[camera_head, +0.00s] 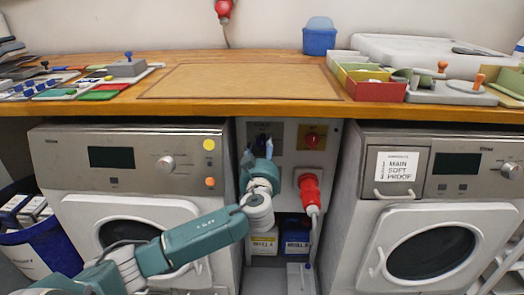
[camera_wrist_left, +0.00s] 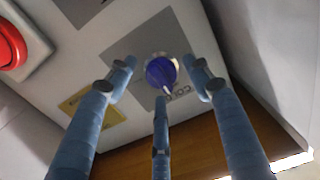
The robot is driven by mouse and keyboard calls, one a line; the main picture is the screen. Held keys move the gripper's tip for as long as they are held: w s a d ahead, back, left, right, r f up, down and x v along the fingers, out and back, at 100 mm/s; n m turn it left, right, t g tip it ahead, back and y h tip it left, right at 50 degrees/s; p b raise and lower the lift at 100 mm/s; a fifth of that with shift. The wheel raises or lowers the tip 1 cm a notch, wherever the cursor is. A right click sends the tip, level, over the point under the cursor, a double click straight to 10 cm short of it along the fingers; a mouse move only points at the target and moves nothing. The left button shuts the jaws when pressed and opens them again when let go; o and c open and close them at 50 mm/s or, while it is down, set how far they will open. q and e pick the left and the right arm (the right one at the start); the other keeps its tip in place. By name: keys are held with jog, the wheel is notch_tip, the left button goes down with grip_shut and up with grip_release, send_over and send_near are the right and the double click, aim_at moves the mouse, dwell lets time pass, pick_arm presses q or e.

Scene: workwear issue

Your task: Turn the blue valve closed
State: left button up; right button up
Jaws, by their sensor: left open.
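The blue valve (camera_wrist_left: 160,72) is a round knob with a white pointer mark, on a grey plate with partly hidden lettering. In the head view the valve (camera_head: 262,139) sits on the upper left of the panel between the two machines, partly covered by my left gripper. My left gripper (camera_head: 250,156) is open just in front of it. In the left wrist view the fingers (camera_wrist_left: 157,78) are spread around the valve, two at the sides and one at the wood-counter side. I cannot tell whether any finger touches it. My right gripper is in neither view.
A red knob (camera_head: 312,141) on a yellow-brown plate is right of the valve. A red plug (camera_head: 309,193) with a cable is below it. Machines (camera_head: 130,180) and (camera_head: 435,215) flank the narrow panel, and the wooden counter (camera_head: 240,105) overhangs above.

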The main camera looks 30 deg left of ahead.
pick_arm(q)
jog(key=c, duration=1.1)
